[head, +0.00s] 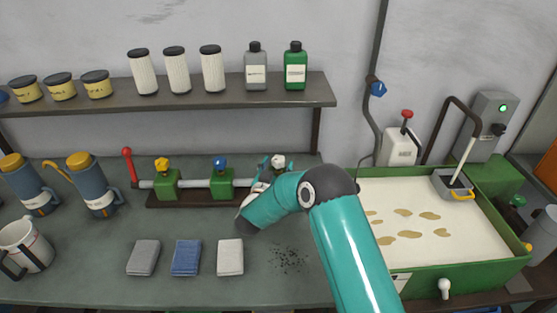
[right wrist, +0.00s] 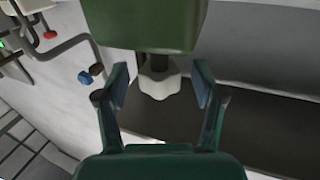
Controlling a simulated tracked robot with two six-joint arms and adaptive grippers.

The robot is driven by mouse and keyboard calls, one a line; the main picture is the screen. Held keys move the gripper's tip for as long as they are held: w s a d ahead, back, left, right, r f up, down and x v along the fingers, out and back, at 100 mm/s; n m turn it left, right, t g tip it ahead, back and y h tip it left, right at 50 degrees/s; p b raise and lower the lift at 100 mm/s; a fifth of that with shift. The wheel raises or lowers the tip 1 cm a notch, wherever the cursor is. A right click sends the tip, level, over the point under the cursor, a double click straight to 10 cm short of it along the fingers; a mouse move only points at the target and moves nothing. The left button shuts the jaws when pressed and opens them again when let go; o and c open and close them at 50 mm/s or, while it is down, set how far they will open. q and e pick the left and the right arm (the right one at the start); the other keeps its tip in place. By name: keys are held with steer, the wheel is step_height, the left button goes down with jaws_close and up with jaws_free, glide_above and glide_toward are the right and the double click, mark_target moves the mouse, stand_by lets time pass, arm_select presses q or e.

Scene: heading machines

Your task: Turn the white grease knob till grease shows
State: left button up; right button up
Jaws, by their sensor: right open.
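The white grease knob (head: 278,161) sits at the right end of the valve row, mostly behind my right arm. In the right wrist view the white knob (right wrist: 158,84) is lobed, on a dark stem from a green block (right wrist: 145,25). My right gripper (right wrist: 161,88) is open, with one finger on each side of the knob and a visible gap to each. In the head view my right gripper (head: 273,167) is at the knob, partly hidden by its own arm. I see no grease at the knob; its block is hidden in the head view. My left gripper is not in view.
Left along the pipe stand a green valve with a blue knob (head: 220,162), one with a yellow knob (head: 162,164) and a red lever (head: 127,154). Folded cloths (head: 186,257) and dark specks (head: 288,260) lie in front. A green-framed tray (head: 465,275) stands at right.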

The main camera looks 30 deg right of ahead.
steer(key=shift+w+d, duration=0.3)
steer(key=shift+d, duration=0.1)
